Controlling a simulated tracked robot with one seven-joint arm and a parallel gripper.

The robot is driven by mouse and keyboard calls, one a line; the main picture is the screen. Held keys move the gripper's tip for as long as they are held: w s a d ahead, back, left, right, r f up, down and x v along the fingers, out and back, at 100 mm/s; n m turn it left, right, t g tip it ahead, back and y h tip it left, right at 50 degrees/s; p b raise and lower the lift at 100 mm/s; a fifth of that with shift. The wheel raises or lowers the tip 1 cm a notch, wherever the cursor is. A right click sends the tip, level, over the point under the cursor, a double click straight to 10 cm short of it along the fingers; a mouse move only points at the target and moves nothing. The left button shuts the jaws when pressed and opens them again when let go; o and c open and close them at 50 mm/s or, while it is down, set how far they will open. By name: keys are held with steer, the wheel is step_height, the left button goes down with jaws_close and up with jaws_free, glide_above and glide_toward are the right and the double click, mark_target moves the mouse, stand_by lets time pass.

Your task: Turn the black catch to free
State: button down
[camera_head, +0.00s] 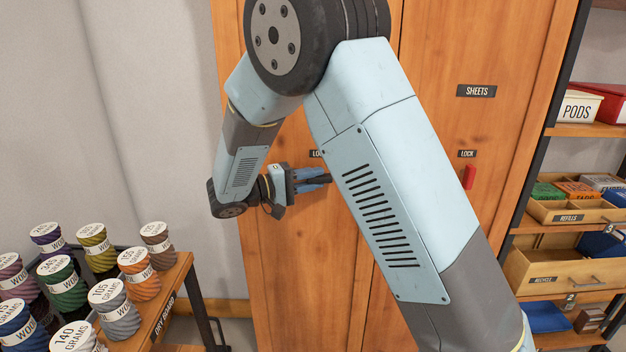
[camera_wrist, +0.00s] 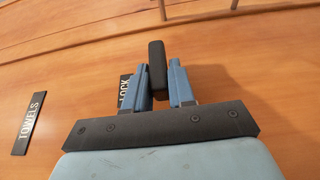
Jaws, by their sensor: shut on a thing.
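The black catch (camera_wrist: 157,65) is a dark bar on the wooden cabinet door, beside a black LOCK label (camera_wrist: 125,90) in the wrist view. Its long side runs up that picture, roughly along the label's line of writing. My gripper (camera_wrist: 163,84) is shut on the catch, with one blue finger on each side of it. In the head view my gripper (camera_head: 318,179) reaches the left door just below its LOCK label (camera_head: 316,154). There my arm hides part of the label and most of the catch area.
A red catch (camera_head: 470,177) sits on the right door, under the SHEETS label (camera_head: 477,91). A trolley (camera_head: 172,300) with several wool spools stands at the left. Shelves with bins (camera_head: 560,268) stand at the right. A TOWELS label (camera_wrist: 29,123) shows on the door.

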steer(key=shift+f, duration=0.15)
steer(key=c, duration=1)
jaws_free()
steer(key=shift+c, duration=0.2)
steer(key=v, duration=1.4)
steer(key=shift+w, duration=0.15)
steer(key=s+d+r+m+g+y, duration=0.1)
steer(key=s+d+r+g+y, duration=0.15)
steer(key=d, duration=0.55)
steer(key=s+d+r+g+y, duration=0.1)
steer(key=d+r+g+y, duration=0.15)
steer(key=d, duration=0.55)
steer(key=s+d+r+m+g+y, duration=0.1)
steer(key=s+d+g+y, duration=0.15)
steer(key=d, duration=0.45)
steer(key=s+d+r+m+t+y, duration=0.2)
steer(key=s+d+t+y, duration=0.4)
steer(key=s, duration=1)
steer(key=d+r+y, duration=0.1)
steer(key=d+y, duration=0.2)
steer(key=d, duration=0.1)
steer(key=shift+d, duration=0.3)
